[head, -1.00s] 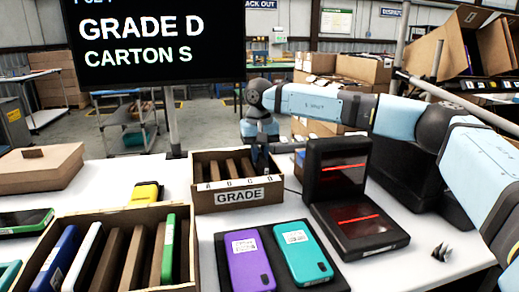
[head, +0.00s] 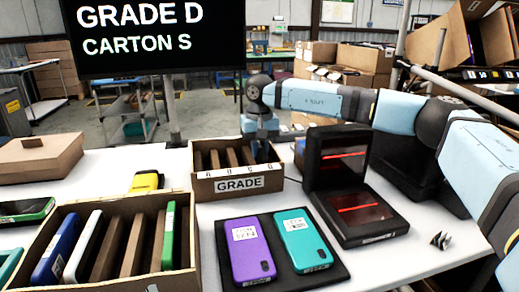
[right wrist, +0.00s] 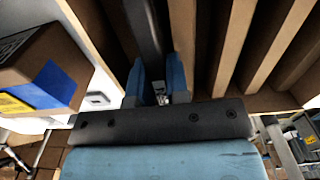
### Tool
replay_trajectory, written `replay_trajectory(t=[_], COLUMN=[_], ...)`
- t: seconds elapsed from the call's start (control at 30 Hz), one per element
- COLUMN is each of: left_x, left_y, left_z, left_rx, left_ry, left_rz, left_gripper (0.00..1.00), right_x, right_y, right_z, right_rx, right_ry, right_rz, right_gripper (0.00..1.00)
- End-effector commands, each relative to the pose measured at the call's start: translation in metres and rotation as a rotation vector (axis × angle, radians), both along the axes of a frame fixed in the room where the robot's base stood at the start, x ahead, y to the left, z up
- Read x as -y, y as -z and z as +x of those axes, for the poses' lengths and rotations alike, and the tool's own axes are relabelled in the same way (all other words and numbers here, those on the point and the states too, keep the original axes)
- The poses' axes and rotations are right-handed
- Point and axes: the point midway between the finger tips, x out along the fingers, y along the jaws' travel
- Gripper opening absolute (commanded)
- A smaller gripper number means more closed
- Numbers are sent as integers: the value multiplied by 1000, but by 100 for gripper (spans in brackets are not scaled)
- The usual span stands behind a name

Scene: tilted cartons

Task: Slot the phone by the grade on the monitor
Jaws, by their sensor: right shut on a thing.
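The monitor (head: 150,35) reads GRADE D and CARTON S. A brown carton labelled GRADE (head: 238,184) stands mid-table, with upright dividers and small slot letters that are hard to read. My right gripper (head: 262,150) is at its right-hand end slot, pointing down. In the right wrist view my right gripper (right wrist: 158,90) has its blue fingers shut on a dark, thin phone (right wrist: 145,35), seen edge-on between the carton walls and dividers. The phone's lower part is hidden. My left gripper is not in view.
A black scanner (head: 360,212) with red lines stands right of the carton. A dark tray (head: 328,272) holds a purple phone (head: 250,252) and a teal phone (head: 304,243). A larger divided carton (head: 120,283) with several phones is front left. A yellow item (head: 146,181) lies behind it.

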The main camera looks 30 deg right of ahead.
Motion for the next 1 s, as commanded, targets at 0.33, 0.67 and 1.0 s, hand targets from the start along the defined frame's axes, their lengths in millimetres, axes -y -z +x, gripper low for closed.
replay_trajectory(t=[0.33, 0.67, 1.0], left_x=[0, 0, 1], left_y=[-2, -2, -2], left_z=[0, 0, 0], left_rx=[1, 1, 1], left_ry=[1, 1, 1], left_rz=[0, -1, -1], left_gripper=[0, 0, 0], right_x=[0, 0, 0], right_y=[2, 5, 5], right_z=[0, 0, 0], right_rx=[0, 0, 0], right_ry=[0, 0, 0], right_rz=[1, 1, 0], right_gripper=[0, 0, 39])
